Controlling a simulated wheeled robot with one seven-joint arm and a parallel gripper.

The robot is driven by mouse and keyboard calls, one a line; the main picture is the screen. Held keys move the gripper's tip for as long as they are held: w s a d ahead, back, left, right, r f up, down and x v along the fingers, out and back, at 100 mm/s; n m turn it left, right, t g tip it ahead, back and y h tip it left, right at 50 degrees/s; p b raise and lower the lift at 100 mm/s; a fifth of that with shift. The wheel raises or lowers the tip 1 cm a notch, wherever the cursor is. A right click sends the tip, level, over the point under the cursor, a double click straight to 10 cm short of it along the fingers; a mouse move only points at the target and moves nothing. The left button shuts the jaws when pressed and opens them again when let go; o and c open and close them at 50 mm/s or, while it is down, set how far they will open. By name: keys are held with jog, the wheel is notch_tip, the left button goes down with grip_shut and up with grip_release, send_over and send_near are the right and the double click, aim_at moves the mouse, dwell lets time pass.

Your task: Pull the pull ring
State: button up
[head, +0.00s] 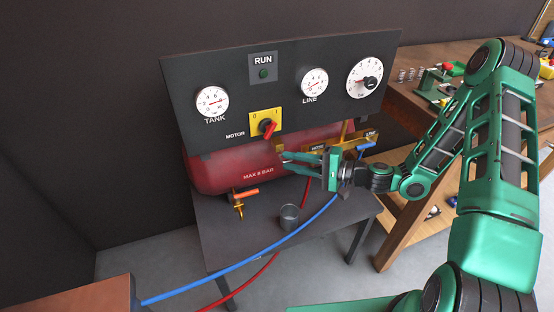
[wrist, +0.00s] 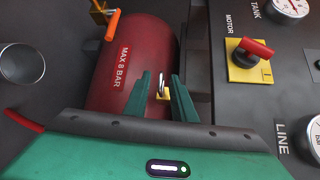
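The pull ring (wrist: 163,86) is a small silvery loop on a brass fitting by the red tank marked MAX 8 BAR (wrist: 136,62). In the wrist view it appears between the two green fingers of my gripper (wrist: 160,76). Dark gaps show between the ring and the fingers, so the gripper looks open, not closed on it. In the head view my gripper (head: 284,158) reaches leftward in front of the red tank (head: 225,172), just below the panel. The ring itself is hard to make out there.
The black panel (head: 225,75) above carries gauges and a red motor switch (head: 268,127). An orange-handled drain valve (head: 242,196) and a grey cup (head: 289,217) are at the front of the stand. Blue (head: 250,260) and red hoses run forward. A wooden workbench (head: 405,98) stands at right.

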jog(key=shift+x, duration=2.75)
jog(key=shift+c, duration=0.4)
